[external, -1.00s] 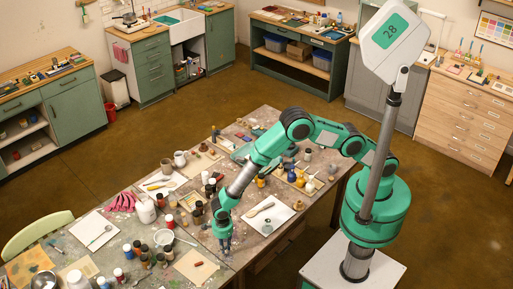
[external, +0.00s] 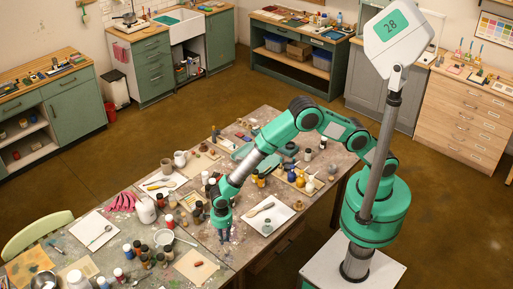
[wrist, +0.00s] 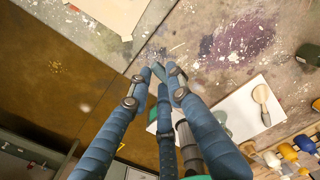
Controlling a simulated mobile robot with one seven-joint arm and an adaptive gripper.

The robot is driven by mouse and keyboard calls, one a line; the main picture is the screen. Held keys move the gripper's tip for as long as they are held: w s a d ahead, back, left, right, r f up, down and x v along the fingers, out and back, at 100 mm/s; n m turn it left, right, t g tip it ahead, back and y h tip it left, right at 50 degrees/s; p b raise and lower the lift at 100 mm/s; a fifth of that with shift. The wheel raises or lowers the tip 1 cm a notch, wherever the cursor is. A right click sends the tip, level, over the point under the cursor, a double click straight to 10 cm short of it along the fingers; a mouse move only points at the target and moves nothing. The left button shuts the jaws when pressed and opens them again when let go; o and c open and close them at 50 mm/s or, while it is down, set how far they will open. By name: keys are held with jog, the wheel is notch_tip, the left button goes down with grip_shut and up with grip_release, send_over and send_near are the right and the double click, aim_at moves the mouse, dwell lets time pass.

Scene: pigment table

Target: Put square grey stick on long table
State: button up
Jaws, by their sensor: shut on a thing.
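My gripper (external: 223,236) hangs over the front edge of the long paint-spattered table (external: 262,262). In the wrist view its blue fingers close together at the tips (wrist: 158,74). A small grey-blue piece (wrist: 158,69) shows between the fingertips; it fits the square grey stick, but most of it is hidden and its shape is hard to tell. The stick is too small to make out in the external view. The long table also shows below the fingers in the wrist view (wrist: 195,50).
A white sheet with a brush (external: 285,222) lies right of my gripper. A paper with a red stick (external: 190,277) lies to the left. Several jars and bottles crowd the table further left and behind. Brown floor (wrist: 60,60) lies beyond the table edge.

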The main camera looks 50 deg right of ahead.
notch_tip(320, 180, up, 3)
jog(key=shift+f, duration=0.1)
jog(key=w+d+m, duration=0.1)
jog(key=w+d, duration=0.8)
jog(key=w, duration=0.3)
jog(key=w+d+m, duration=0.1)
jog(key=w+d, duration=0.8)
jog(key=w, duration=0.3)
jog(key=w+d+m, duration=0.1)
jog(key=w+d, duration=0.7)
jog(key=d, duration=0.5)
jog(key=w+d+m, duration=0.1)
jog(key=w+d, duration=0.6)
jog(key=d, duration=0.7)
jog(key=w+d+m, duration=0.1)
jog(key=w+d, duration=0.2)
jog(key=d, duration=1.2)
jog(key=w+d+m, duration=0.1)
jog(key=w+d, duration=0.1)
jog(key=d, duration=1.3)
jog(key=s+d+m+b, duration=0.1)
jog(key=s+d, duration=0.2)
jog(key=d, duration=1.1)
jog(key=s+d, duration=0.2)
jog(key=d, duration=1.2)
jog(key=shift+s+f, duration=0.15)
jog(key=shift+f, duration=2.4)
jog(key=shift+f, duration=0.1)
